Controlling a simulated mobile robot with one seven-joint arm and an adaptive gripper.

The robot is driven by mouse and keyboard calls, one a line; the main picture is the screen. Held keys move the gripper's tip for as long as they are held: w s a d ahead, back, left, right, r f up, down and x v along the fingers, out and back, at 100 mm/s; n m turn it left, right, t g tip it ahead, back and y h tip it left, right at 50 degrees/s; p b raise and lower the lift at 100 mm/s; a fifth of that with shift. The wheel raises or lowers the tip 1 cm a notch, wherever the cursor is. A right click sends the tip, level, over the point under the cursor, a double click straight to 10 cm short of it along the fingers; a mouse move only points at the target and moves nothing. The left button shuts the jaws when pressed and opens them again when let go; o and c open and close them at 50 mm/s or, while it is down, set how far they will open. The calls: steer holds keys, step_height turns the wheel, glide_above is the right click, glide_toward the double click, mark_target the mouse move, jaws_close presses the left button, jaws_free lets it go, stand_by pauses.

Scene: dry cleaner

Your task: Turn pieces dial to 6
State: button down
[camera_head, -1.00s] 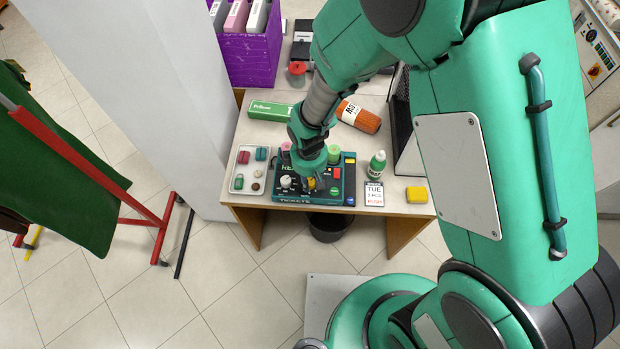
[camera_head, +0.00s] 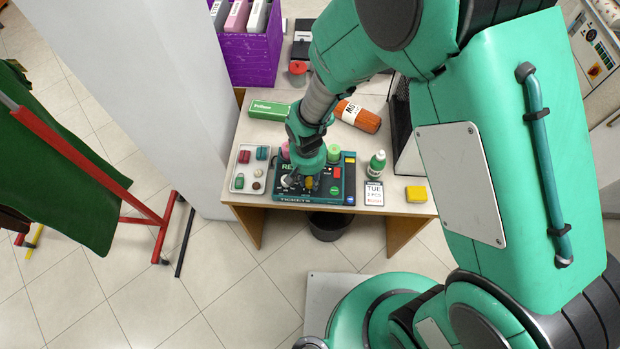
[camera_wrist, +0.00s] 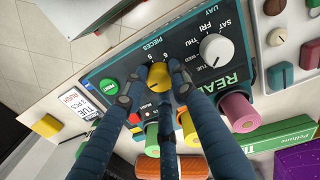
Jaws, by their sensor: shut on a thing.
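The yellow pieces dial (camera_wrist: 158,76) sits on a dark teal ticket machine (camera_head: 324,197), under the word PIECES and an arc of numbers. The 6 and 5 show above the dial in the wrist view; lower numbers are partly hidden by a finger. In the head view my gripper (camera_head: 300,183) covers much of the dial. I cannot make out clearly which number the dial points at.
A white day dial (camera_wrist: 216,49) stands beside the yellow one. Green (camera_wrist: 110,87) and red buttons, plus pink (camera_wrist: 238,112) and green spools, are close by. A button tray (camera_head: 237,184), a dropper bottle (camera_head: 376,165) and a yellow block (camera_head: 416,194) flank the machine.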

steer(key=m, duration=0.3)
steer(key=shift+m, duration=0.4)
steer(key=m, duration=0.3)
steer(key=shift+w+r+m, duration=0.1)
steer(key=shift+m, duration=0.2)
steer(key=m+p, duration=0.1)
steer(key=m, duration=0.5)
steer(key=shift+p, duration=0.3)
steer(key=m+p, duration=0.2)
steer(key=m, duration=0.4)
steer(key=shift+m, duration=0.3)
steer(key=m+p, duration=0.1)
steer(key=m, duration=0.2)
steer(key=shift+m+y+p, duration=0.3)
steer(key=shift+p, duration=0.05)
steer(key=shift+m+p, duration=0.8)
steer(key=shift+m, duration=0.7)
steer(key=c, duration=1.4)
jaws_free()
